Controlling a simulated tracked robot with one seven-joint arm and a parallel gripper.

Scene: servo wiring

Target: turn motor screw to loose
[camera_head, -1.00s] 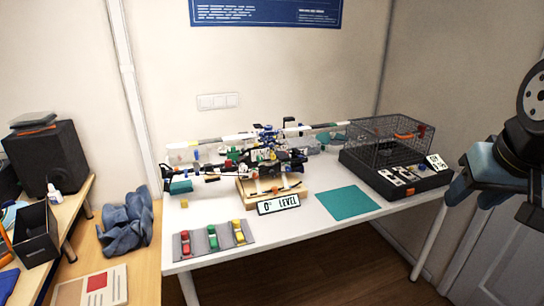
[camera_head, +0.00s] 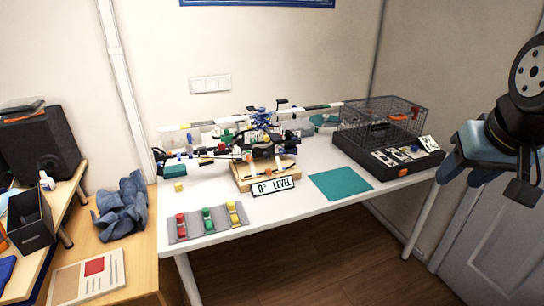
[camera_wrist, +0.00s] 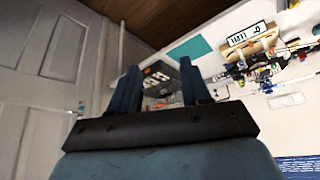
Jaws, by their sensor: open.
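A drone-like motor assembly (camera_head: 262,143) with several coloured parts stands on a wooden stand (camera_head: 244,180) on the white table; it also shows sideways in the wrist view (camera_wrist: 272,72). The motor screw is too small to tell. A plate marked "0° LEVEL" (camera_head: 272,187) fronts the stand. My gripper (camera_wrist: 158,80) is open and empty in the wrist view. In the head view my arm's end (camera_head: 490,150) hangs at the right, in front of the table's right end and well apart from the assembly.
A black box with a wire cage (camera_head: 385,122) stands at the table's right. A teal mat (camera_head: 340,183) lies bare at the middle front. A grey tray (camera_head: 190,236) holds red, green and yellow pieces. A wooden side desk (camera_head: 135,270) with a blue cloth (camera_head: 124,205) adjoins the left.

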